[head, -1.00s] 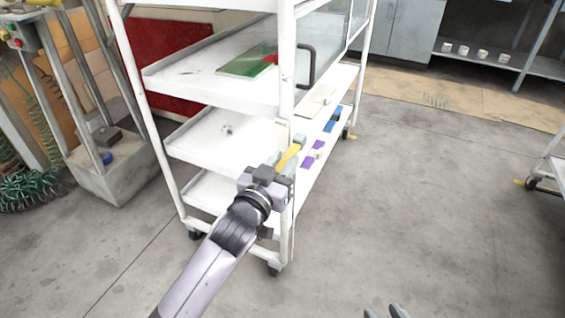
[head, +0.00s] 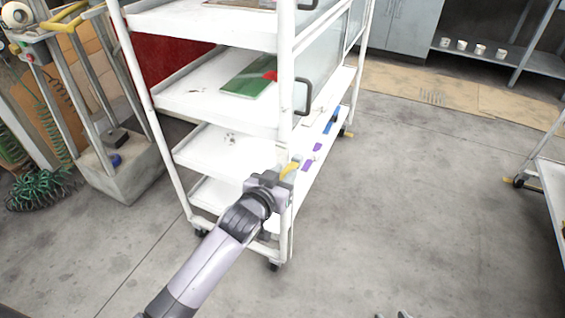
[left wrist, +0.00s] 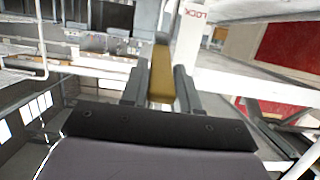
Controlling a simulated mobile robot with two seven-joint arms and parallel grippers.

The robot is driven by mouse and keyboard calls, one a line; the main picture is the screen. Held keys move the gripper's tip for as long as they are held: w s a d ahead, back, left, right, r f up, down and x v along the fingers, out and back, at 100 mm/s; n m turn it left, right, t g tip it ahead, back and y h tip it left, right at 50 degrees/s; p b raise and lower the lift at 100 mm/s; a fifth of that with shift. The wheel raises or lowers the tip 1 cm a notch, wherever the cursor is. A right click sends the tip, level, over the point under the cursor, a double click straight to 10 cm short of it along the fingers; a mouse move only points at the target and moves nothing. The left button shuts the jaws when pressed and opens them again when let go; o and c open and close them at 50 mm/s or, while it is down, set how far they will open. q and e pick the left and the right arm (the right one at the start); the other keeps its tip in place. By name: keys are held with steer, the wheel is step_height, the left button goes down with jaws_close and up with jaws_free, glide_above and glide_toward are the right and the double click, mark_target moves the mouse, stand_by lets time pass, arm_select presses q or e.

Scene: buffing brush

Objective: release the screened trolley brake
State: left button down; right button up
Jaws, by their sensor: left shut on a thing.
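The white trolley (head: 225,147) stands left of centre in the head view, with several shelves and clear side panels (head: 323,55). A yellow lever (head: 291,168) sits by its near corner post. My left gripper (head: 284,177) is shut on this yellow lever. In the left wrist view the lever (left wrist: 161,78) runs between the two grey fingers, next to a white part (left wrist: 190,35) with red, reversed-looking lettering. The lever's mount is partly hidden by the gripper. My right gripper (head: 392,315) shows only as grey tips at the bottom edge.
A green flat item (head: 245,78) with a red piece lies on a trolley shelf. Purple and blue pieces (head: 330,121) lie on a lower shelf. A grey block-based stand (head: 125,178) and green hose (head: 40,190) are at left. Another trolley (head: 550,180) is at right. Floor between is clear.

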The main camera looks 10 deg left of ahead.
mark_target(286, 172)
arm_select(q)
steer(key=shift+r+g+p, duration=0.3)
steer(key=shift+r+p, duration=0.35)
steer(key=r+g+p, duration=0.1)
steer(key=p, duration=0.3)
steer(key=shift+w+d+y+p, duration=0.1)
steer(key=shift+w+y+p, duration=0.2)
steer(key=shift+w+p, duration=0.05)
steer(key=shift+w+r+g+p, duration=0.15)
steer(key=shift+g+p, duration=0.45)
steer(key=shift+p, duration=0.25)
steer(key=shift+w+d+r+g+y+p, duration=0.15)
steer(key=shift+g+p, duration=0.1)
steer(key=shift+p, duration=0.25)
steer(key=shift+w+f+g+y+p, duration=0.15)
steer(key=shift+g+p, duration=0.1)
steer(key=shift+p, duration=0.25)
arm_select(e)
step_height(286, 172, up, 8)
steer(key=d, duration=0.1)
steer(key=shift+s+d+r, duration=0.15)
steer(key=shift+s+r, duration=0.05)
steer(key=shift+s, duration=0.2)
arm_select(q)
steer(key=shift+r, duration=0.1)
